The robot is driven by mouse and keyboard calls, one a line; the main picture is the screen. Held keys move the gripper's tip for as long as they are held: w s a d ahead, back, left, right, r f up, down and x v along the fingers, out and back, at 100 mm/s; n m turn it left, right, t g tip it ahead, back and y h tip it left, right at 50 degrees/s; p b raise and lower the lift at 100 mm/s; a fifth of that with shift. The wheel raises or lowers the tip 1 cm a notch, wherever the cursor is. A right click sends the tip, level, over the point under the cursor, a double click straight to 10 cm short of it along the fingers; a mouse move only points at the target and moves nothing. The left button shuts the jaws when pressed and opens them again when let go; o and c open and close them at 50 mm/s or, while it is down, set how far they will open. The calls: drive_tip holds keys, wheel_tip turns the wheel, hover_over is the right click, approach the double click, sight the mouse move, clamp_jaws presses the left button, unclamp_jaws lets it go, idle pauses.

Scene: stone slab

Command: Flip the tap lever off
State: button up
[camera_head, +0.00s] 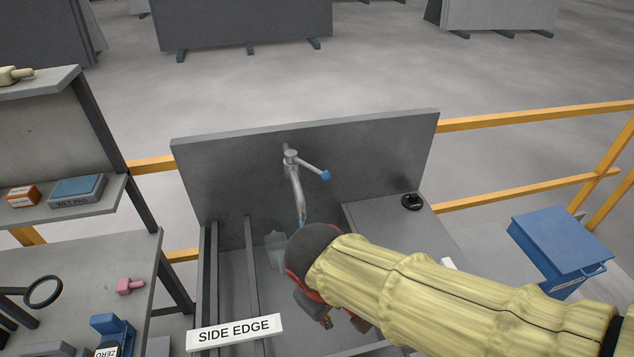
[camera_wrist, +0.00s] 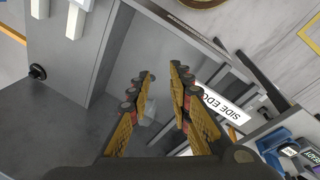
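The silver tap (camera_head: 297,190) stands at the grey back panel of the sink, its spout curving down. Its lever (camera_head: 312,168) points right and toward the viewer and ends in a blue knob (camera_head: 326,175). My gripper (camera_wrist: 162,72) is low over the basin, in front of and below the tap, apart from the lever. In the wrist view its two fingers are spread with nothing held between them. In the head view my arm mostly hides the fingers. The tap does not show clearly in the wrist view.
A "SIDE EDGE" sign (camera_head: 235,333) is at the basin's front; it also shows in the wrist view (camera_wrist: 222,103). Rails (camera_head: 250,280) run along the basin's left. A black knob (camera_head: 411,201) sits on the right counter. Shelves stand left, a blue bin (camera_head: 560,245) right. Space above the lever is clear.

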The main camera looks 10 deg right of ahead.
drive_tip(key=w+n+h, duration=0.1)
drive_tip(key=w+a+f+n+h, duration=0.1)
drive_tip(key=w, duration=0.1)
drive_tip(key=w+f+n+t+h, duration=0.1)
drive_tip(key=h, duration=0.1)
drive_tip(key=shift+w+a+p, duration=0.15)
drive_tip(key=shift+w+p, duration=0.05)
drive_tip(key=shift+p, duration=0.2)
drive_tip(key=c, duration=0.4)
drive_tip(key=w+a+t+h, duration=0.1)
drive_tip(key=w, duration=0.1)
drive_tip(key=w+r+n+t+h, duration=0.1)
drive_tip(key=w, duration=0.2)
drive_tip(key=w+a+r+n+t+h, duration=0.1)
drive_tip(key=w, duration=0.1)
drive_tip(key=shift+w+a+r+t, duration=0.2)
drive_tip(key=shift+a+t, duration=0.15)
drive_tip(key=shift+t, duration=0.05)
clamp_jaws()
drive_tip(key=w+a+r+m+t+h, duration=0.1)
drive_tip(key=w+r+m+t+h, duration=0.1)
drive_tip(key=w+r+t, duration=0.2)
drive_tip(key=w+r, duration=0.3)
drive_tip(key=r, duration=0.2)
drive_tip(key=shift+a+t, duration=0.25)
drive_tip(key=shift+t, duration=0.05)
